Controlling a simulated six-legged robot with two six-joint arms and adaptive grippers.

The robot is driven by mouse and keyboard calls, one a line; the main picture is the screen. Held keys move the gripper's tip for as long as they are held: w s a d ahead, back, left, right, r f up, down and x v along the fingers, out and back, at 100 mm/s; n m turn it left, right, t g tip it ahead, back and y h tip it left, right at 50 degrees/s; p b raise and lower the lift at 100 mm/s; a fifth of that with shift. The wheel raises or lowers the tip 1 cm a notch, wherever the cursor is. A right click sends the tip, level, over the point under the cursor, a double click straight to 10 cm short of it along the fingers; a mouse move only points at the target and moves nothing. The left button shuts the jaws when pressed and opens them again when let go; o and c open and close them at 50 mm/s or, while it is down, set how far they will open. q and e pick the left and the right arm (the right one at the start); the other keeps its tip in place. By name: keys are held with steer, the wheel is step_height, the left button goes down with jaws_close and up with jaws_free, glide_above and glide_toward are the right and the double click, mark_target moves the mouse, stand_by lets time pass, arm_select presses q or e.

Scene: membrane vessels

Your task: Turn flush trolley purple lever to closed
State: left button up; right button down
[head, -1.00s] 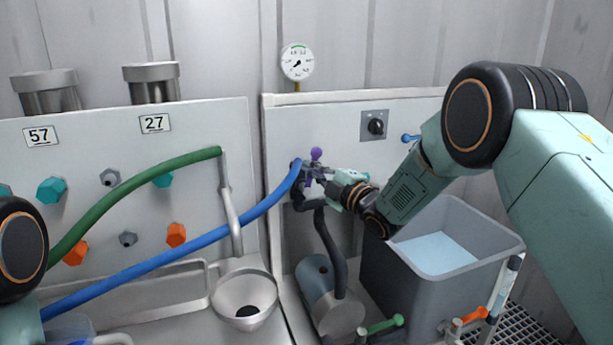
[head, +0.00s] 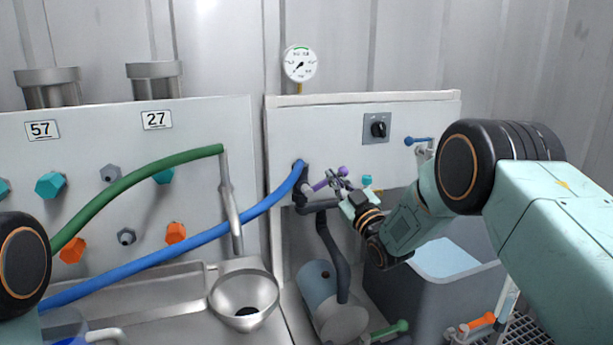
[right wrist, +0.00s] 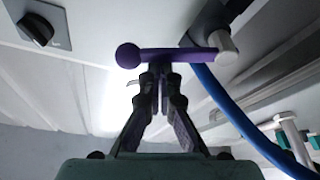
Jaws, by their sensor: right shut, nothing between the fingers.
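The purple lever (head: 321,185) is on the valve at the end of the blue hose, on the white trolley panel. Its ball end (head: 343,171) points to the right and slightly up in the head view. In the right wrist view the lever (right wrist: 180,55) lies across the picture, with its ball at the left and its pivot at the right. My right gripper (head: 338,183) is shut and empty. Its fingertips (right wrist: 158,72) are right at the lever's bar, close to the ball; I cannot tell if they touch. My left gripper is out of view.
A blue hose (head: 190,241) and a green hose (head: 130,183) cross the left panel. A black knob (head: 378,129) and a blue handle (head: 416,141) are on the trolley panel. Below stand a grey tub (head: 402,293), a pump (head: 330,300), and green (head: 390,328) and orange (head: 476,321) handles.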

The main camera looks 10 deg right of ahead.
steer(key=m, duration=0.1)
steer(key=f+m+h, duration=0.1)
steer(key=m, duration=0.1)
steer(key=d+f+m+b, duration=0.1)
steer(key=shift+w+f+t+h, duration=0.1)
steer(key=shift+f+t+h, duration=0.2)
steer(key=shift+h, duration=0.1)
steer(key=shift+r, duration=0.1)
stand_by(0.4)
